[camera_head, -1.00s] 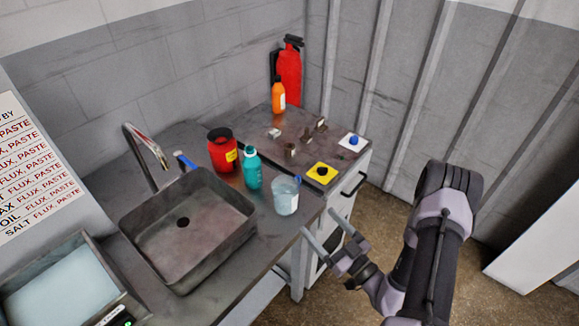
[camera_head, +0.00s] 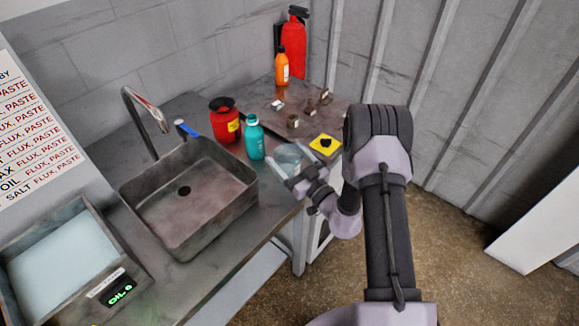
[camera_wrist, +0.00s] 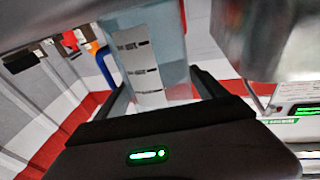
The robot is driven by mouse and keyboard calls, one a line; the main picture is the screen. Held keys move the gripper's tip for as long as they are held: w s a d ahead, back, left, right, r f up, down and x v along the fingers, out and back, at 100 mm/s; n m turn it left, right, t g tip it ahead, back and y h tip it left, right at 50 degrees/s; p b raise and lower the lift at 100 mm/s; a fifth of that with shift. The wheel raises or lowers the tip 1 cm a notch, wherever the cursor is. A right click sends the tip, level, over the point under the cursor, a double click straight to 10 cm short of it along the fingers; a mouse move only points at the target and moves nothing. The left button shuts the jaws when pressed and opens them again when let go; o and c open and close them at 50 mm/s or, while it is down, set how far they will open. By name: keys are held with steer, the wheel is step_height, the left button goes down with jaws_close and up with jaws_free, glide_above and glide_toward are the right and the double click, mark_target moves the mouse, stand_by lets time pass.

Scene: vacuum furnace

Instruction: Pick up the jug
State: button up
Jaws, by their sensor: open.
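The jug (camera_head: 289,156) is clear and pale blue, with a white label strip with dark marks. It stands on the grey worktop near the front edge, right of the teal bottle. In the head view my gripper (camera_head: 291,180) is at the jug's near side and partly covers it. In the wrist view the jug (camera_wrist: 152,50) stands between the two dark fingers of my gripper (camera_wrist: 163,92), which are open on either side of it. I cannot tell whether either finger touches it.
A teal bottle (camera_head: 254,140) and a red jar (camera_head: 224,122) stand close left of the jug. The sink (camera_head: 186,200) is further left. A yellow plate with a black knob (camera_head: 325,144) is to the right. An orange bottle (camera_head: 282,68) and fire extinguisher (camera_head: 296,45) are at the back.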

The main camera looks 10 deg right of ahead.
steer(key=c, duration=1.3)
steer(key=shift+o, duration=0.2)
steer(key=shift+r, duration=0.1)
steer(key=shift+r+p, duration=1.05)
steer(key=shift+r, duration=0.6)
steer(key=s+d+r+p, duration=0.1)
steer(key=s+d, duration=0.1)
steer(key=s, duration=1.4)
steer(key=shift+r, duration=0.25)
